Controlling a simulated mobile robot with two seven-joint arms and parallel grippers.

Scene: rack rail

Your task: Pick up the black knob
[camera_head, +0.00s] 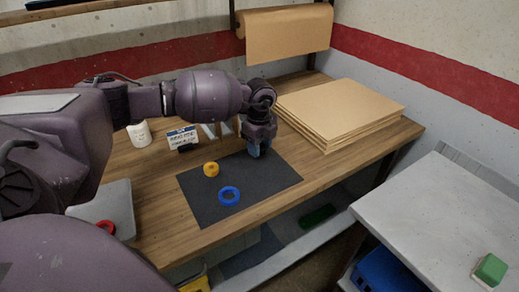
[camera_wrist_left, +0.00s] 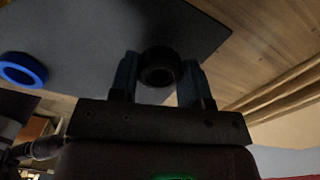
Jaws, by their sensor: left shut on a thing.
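The black knob (camera_wrist_left: 160,66) sits between the two fingers of my left gripper (camera_wrist_left: 158,82) in the left wrist view. The gripper is shut on it, with a finger against each side. In the head view my left gripper (camera_head: 255,150) is low over the back right part of the dark mat (camera_head: 270,180), and the knob is hidden by the gripper there. I cannot tell whether the knob still touches the mat. My right gripper is not in view.
On the mat lie a yellow ring-like part (camera_head: 211,169) and a blue ring (camera_head: 229,195). A stack of brown boards (camera_head: 340,110) stands right of the gripper. A white bottle (camera_head: 140,134) and a small sign (camera_head: 183,138) stand at the back left.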

